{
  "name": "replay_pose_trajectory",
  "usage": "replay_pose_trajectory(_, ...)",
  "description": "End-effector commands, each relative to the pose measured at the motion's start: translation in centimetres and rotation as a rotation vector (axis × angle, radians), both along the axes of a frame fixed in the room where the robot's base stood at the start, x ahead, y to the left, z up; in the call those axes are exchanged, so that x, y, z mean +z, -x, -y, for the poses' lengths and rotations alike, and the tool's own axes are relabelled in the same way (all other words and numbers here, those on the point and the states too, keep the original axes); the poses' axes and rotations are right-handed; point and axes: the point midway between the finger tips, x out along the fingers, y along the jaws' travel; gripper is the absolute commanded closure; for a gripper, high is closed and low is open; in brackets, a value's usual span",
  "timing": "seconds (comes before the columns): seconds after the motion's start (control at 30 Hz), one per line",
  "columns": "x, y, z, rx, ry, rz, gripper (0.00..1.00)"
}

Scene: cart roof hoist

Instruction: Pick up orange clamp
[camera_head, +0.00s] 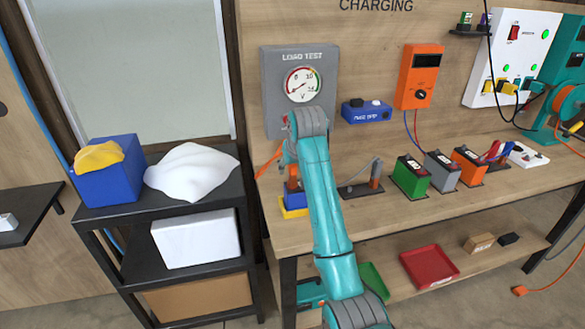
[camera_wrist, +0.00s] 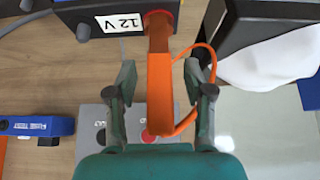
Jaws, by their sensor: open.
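The orange clamp (camera_wrist: 160,92) is a long orange bar in the wrist view. One end is at the red terminal of a dark battery with a 12 V label (camera_wrist: 108,24), and an orange cable loops off beside it. My gripper (camera_wrist: 158,75) is open, with one finger on each side of the clamp and a visible gap to both. In the head view the clamp (camera_head: 293,172) shows as a small orange piece left of my arm, above a blue and yellow block (camera_head: 294,200). My gripper is hidden behind my arm in the head view.
A grey load test panel (camera_head: 272,95) with a gauge stands behind my arm. Green (camera_head: 410,178), grey and orange batteries line the bench to the right. A black shelf (camera_head: 200,205) at left holds a blue box (camera_head: 108,185) and a white cloth (camera_head: 190,172).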

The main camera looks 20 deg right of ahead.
Motion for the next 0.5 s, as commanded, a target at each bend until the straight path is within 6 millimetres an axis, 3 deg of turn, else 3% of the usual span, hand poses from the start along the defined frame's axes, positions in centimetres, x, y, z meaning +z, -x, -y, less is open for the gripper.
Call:
replay_pose_trajectory(0.1, 0.02, 0.0, 0.0, 0.0, 0.0, 0.0, 0.5)
replay_pose_trajectory(0.3, 0.04, 0.01, 0.0, 0.0, 0.0, 0.0, 1.0)
replay_pose_trajectory(0.5, 0.07, 0.01, 0.0, 0.0, 0.0, 0.001, 1.0)
